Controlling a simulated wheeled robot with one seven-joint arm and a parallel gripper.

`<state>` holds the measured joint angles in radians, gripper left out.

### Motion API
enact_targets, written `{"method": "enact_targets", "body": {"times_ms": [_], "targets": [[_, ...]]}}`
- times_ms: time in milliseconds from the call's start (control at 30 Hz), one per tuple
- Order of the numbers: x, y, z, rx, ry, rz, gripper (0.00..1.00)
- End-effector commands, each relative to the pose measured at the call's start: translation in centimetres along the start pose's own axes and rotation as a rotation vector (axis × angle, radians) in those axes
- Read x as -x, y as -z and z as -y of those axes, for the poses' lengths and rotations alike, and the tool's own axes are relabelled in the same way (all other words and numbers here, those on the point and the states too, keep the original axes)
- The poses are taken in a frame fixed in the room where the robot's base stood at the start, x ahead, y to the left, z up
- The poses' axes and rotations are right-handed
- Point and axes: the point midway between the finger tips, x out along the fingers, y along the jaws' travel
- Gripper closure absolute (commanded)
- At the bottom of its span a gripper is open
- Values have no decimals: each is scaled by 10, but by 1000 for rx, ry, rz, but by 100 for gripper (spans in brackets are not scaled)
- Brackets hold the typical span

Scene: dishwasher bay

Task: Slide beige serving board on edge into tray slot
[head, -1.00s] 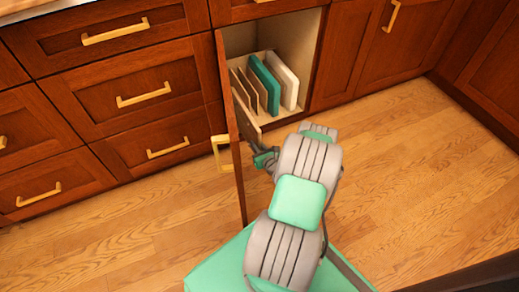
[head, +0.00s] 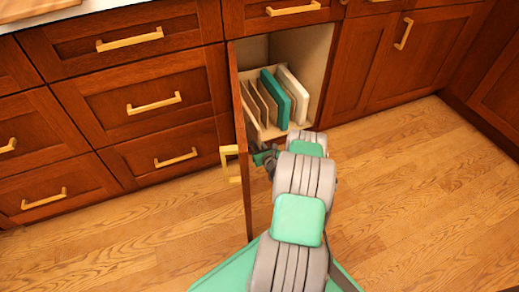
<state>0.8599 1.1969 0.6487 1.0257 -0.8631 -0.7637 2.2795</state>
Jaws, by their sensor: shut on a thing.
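The beige serving board (head: 250,109) stands on edge at the left front of the slotted tray (head: 277,132) in the open cabinet. Its far part appears to be between the tray's left side and the first divider; how deep it sits is hard to tell. My gripper (head: 256,148) is shut on its near end, just in front of the tray. The fingers are small and partly hidden by my arm. Thin brown dividers or boards (head: 266,102), a teal board (head: 277,98) and a white board (head: 293,94) stand upright to its right.
The open cabinet door (head: 241,150) with a brass handle (head: 231,163) stands close on the left of my gripper. The cabinet's right wall (head: 323,75) bounds the opening. Closed drawers (head: 150,105) are at left, and the wooden floor (head: 410,190) is clear at right.

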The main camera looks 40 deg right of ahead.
Motion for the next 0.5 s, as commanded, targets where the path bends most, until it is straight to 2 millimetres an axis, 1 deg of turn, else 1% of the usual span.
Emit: {"method": "enact_targets", "body": {"times_ms": [67,500], "targets": [[-8,-4,1,2,1,8,100],[-46,-13,1,3,0,8,100]]}}
